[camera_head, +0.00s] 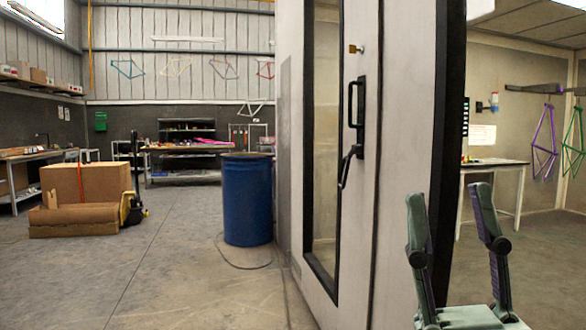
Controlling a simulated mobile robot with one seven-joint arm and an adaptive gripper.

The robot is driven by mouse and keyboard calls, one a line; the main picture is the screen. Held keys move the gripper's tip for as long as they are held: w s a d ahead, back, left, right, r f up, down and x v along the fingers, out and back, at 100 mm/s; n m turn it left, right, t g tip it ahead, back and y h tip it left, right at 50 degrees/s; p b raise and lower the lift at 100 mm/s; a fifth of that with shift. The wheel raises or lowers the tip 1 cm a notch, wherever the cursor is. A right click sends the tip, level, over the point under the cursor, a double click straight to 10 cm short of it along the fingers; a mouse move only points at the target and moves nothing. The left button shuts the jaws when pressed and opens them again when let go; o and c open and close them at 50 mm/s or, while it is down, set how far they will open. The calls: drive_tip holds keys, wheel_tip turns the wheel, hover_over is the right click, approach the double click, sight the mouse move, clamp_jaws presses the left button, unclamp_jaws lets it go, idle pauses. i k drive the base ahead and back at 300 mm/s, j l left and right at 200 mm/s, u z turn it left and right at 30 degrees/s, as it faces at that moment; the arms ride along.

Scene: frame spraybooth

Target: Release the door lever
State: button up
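The door (390,130) is a tall off-white panel with a dark-framed glass pane, seen at a steep angle. A black upright pull handle (351,104) is on its face. The black door lever (347,166) is just below it and slants down to the left. A small brass fitting (355,48) sits above the handle. My gripper (450,200) is at the lower right with its two green-grey fingers pointing up and spread wide. Nothing is between them. It is to the right of the lever and below it, apart from it in the picture.
A blue drum (247,200) stands left of the door, with a cable (240,262) on the floor. Cardboard boxes (85,185) sit at the left by a pallet jack (134,208). A white table (495,168) stands at the right. The floor at front left is clear.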

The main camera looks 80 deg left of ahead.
sight(355, 148)
drive_tip(key=u, duration=2.25)
drive_tip(key=i+j+z, duration=0.2)
drive_tip(key=i+j, duration=0.45)
drive_tip(key=i, duration=0.2)
